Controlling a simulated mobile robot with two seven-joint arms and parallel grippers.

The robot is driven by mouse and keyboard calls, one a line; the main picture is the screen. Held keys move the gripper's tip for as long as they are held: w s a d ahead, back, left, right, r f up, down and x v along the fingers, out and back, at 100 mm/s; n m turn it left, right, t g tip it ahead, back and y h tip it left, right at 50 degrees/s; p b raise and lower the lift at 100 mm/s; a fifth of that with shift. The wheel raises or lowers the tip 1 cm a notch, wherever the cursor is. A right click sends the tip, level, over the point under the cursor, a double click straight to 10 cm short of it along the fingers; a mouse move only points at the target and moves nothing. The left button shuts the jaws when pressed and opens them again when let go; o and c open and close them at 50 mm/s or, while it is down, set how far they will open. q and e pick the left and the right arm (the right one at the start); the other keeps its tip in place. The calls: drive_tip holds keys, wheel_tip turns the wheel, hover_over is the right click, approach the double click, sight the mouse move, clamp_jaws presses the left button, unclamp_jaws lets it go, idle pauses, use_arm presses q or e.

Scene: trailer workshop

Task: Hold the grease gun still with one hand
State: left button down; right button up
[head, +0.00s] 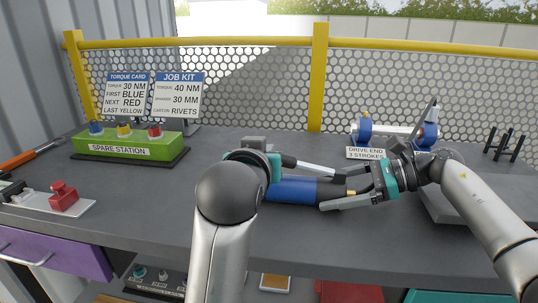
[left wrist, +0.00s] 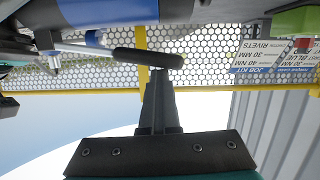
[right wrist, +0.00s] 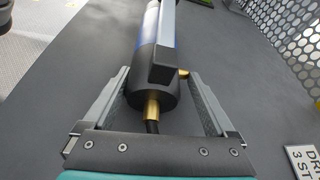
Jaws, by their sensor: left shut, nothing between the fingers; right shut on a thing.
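The grease gun, with a blue barrel (head: 292,188) and black end cap, lies across the middle of the bench in the head view. My right gripper (head: 335,190) is shut on its right, capped end. In the right wrist view its fingers (right wrist: 155,95) flank the black cap (right wrist: 152,88), with a brass fitting below. A silver lever (head: 315,169) with a black grip (left wrist: 148,58) runs along the gun. My left gripper (left wrist: 160,78) is shut and empty, fingertips close to the grip; I cannot tell if they touch. My own arm mostly hides it in the head view.
A green spare station (head: 125,145) with coloured buttons and two cards stand at the back left. A blue-ended fixture (head: 395,130) stands behind my right gripper, beside a "drive end 3 strokes" label (head: 366,153). Yellow-railed mesh closes the back.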

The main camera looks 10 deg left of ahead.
drive_tip(key=shift+r, duration=0.1)
use_arm(q)
wheel_tip(320, 180, up, 7)
drive_tip(key=shift+r, duration=0.15)
idle(0.8)
drive_tip(key=s+d+r+m+y, duration=0.1)
drive_tip(key=s+d+m, duration=0.3)
drive_tip(key=s, duration=0.5)
drive_tip(key=shift+s+d+r+y, duration=0.4)
drive_tip(key=shift+d+y, duration=0.2)
drive_tip(key=shift+d, duration=0.1)
drive_tip(key=shift+w, duration=0.1)
